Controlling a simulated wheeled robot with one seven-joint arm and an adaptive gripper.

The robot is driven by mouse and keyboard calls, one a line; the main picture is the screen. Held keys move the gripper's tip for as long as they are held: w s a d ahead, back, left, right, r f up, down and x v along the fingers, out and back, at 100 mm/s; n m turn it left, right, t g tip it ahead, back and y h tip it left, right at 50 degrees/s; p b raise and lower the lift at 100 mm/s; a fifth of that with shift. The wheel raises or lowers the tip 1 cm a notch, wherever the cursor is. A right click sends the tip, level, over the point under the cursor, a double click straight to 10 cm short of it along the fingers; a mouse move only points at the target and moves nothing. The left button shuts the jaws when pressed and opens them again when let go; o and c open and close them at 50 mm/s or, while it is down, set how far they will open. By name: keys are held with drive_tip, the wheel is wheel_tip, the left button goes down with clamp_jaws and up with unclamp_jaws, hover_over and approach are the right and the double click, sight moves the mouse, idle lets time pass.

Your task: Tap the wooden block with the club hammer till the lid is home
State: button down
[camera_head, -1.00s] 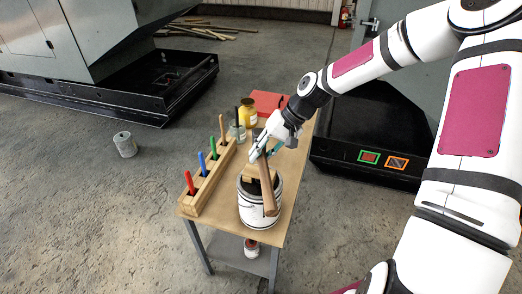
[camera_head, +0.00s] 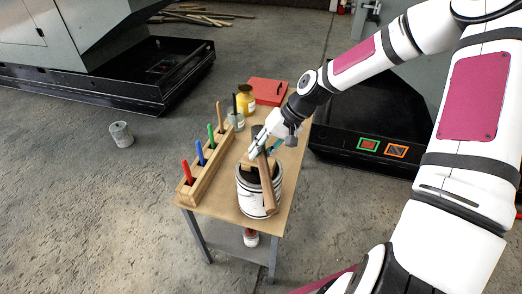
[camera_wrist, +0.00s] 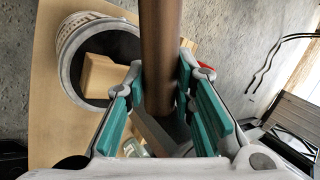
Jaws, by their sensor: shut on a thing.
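My gripper (camera_head: 268,147) is shut on the brown wooden handle of the club hammer (camera_head: 266,183). In the wrist view the handle (camera_wrist: 160,55) runs between the teal finger pads, with the dark hammer head (camera_wrist: 163,138) below them. In the head view the handle slants across the front of a white can (camera_head: 249,203). The pale wooden block (camera_wrist: 103,76) sits at the can's mouth, left of the handle in the wrist view, and is partly hidden by it in the head view. The can's rim (camera_wrist: 68,82) shows around a dark round surface; I cannot tell how the lid sits.
A wooden rack (camera_head: 212,180) with upright red, blue, green and brown handles stands left of the can. Behind are a glass jar (camera_head: 235,121), a yellow jar (camera_head: 246,103) and a red box (camera_head: 268,91). The table's right front is clear.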

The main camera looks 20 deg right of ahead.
drive_tip(key=shift+w+f, duration=0.1)
drive_tip(key=shift+f, duration=1.5)
drive_tip(key=shift+r, duration=0.1)
drive_tip(key=shift+r+p, duration=0.7)
drive_tip(key=shift+r, duration=1)
drive_tip(key=shift+r+p, duration=0.65)
drive_tip(key=shift+r, duration=1.1)
